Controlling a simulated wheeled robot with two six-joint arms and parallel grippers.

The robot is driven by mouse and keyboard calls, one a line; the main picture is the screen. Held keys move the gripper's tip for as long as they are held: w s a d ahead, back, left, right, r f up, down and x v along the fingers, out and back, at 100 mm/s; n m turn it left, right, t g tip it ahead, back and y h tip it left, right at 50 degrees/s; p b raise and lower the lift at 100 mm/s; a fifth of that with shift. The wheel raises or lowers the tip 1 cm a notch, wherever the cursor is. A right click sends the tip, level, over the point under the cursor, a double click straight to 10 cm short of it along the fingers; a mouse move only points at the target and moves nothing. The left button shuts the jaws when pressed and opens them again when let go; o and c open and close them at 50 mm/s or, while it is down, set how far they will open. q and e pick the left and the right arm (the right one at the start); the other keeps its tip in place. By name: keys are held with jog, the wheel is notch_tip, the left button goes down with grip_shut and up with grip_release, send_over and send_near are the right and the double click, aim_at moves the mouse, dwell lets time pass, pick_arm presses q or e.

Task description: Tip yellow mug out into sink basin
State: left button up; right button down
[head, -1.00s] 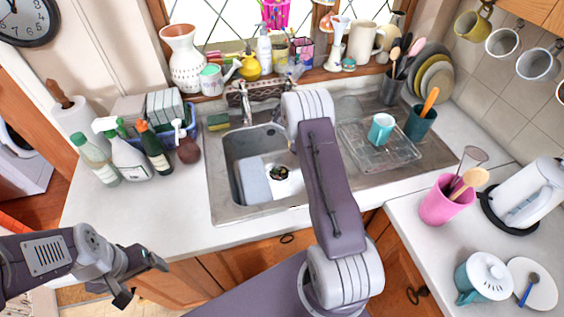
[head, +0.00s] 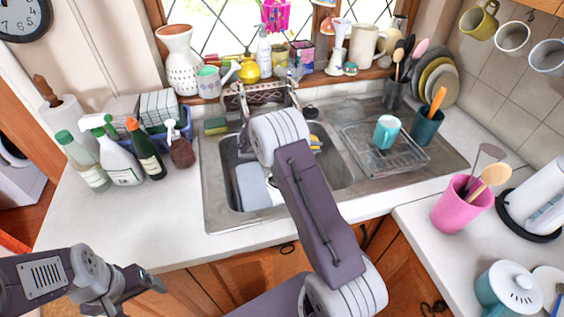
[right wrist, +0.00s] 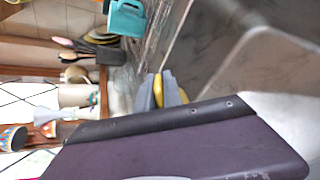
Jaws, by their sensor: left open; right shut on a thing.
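Something yellow (head: 315,141), which I take to be the yellow mug, shows as a small patch beside my right arm, over the right part of the sink. The arm hides the rest. In the right wrist view, a yellow piece (right wrist: 169,88) sits between grey tips of my right gripper (right wrist: 161,92), which is shut on it. I cannot tell its tilt or contents. The sink basin (head: 229,168) lies below and behind the arm, partly hidden. My left gripper (head: 150,284) is open and empty, in front of the counter at lower left.
A teal mug (head: 387,131) stands on the clear drying rack (head: 400,160) right of the basin. The tap (head: 244,108) is behind the basin. Bottles (head: 121,160) stand at left. An olive-yellow mug (head: 478,24) hangs at upper right. The counter left of the sink is clear in front.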

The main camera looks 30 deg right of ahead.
jog(key=shift+a+r+h+b, duration=0.2)
jog(key=shift+r+h+b, duration=0.2)
jog(key=shift+h, duration=0.2)
jog(key=shift+w+a+r+h+b, duration=0.1)
jog(key=shift+a+r+h+b, duration=0.15)
jog(key=shift+a+h+b, duration=0.2)
jog(key=shift+a+r+h+b, duration=0.3)
jog(key=shift+a+h, duration=0.15)
jog(key=shift+a, duration=0.1)
jog(key=shift+a+r+h+b, duration=0.35)
jog(key=shift+h+b, duration=0.35)
jog(key=shift+b, duration=0.15)
jog(key=shift+a+r+h+b, duration=0.25)
jog(key=shift+a+h+b, duration=0.1)
jog(key=shift+h+b, duration=0.45)
